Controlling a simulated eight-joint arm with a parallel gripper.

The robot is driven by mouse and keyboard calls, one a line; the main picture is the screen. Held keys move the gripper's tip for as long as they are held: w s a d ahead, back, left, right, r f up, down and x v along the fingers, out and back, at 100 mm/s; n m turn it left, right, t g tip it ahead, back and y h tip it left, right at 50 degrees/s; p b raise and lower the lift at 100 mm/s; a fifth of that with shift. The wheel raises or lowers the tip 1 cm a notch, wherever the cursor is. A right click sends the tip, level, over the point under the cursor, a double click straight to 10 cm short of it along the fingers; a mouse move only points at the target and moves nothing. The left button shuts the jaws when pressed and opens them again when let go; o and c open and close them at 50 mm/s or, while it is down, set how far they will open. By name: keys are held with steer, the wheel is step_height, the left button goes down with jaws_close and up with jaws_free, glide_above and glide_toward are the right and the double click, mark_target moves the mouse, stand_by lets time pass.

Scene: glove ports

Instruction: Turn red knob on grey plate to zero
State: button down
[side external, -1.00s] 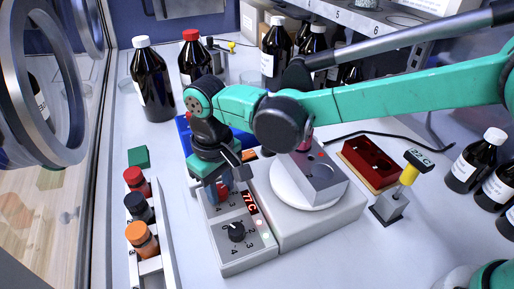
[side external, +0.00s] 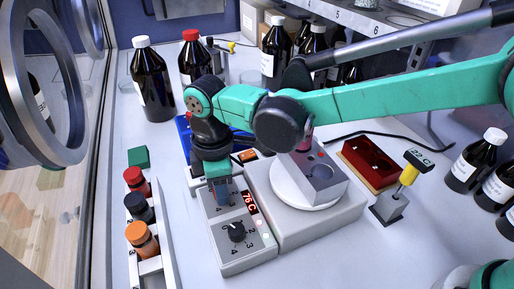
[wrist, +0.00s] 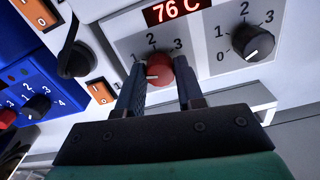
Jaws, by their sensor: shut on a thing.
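The red knob (wrist: 158,68) is on the grey plate's front panel (wrist: 204,66), below a red display (wrist: 176,9) reading 76 C. Its white mark points to the lower left in the wrist view. The numbers 1, 2 and 3 show around it; the zero is hidden, apparently behind the left finger. My gripper (wrist: 162,84) is shut on the red knob, one finger on each side. In the side external view my gripper (side external: 222,196) points down onto the panel and mostly hides the knob. A black knob (wrist: 253,42) sits beside it on the same panel.
A blue unit (wrist: 35,85) with its own red and black knobs stands close by. A metal block (side external: 318,178) sits on the grey plate's round top. A rack of capped vials (side external: 150,262) is at left. A red block (side external: 370,163) and bottles stand around.

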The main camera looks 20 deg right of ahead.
steer(key=n, duration=0.4)
steer(key=shift+n, duration=2.1)
steer(key=c, duration=0.5)
jaws_free()
steer(key=shift+c, duration=0.2)
steer(key=shift+r, duration=0.1)
steer(key=shift+r, duration=2.7)
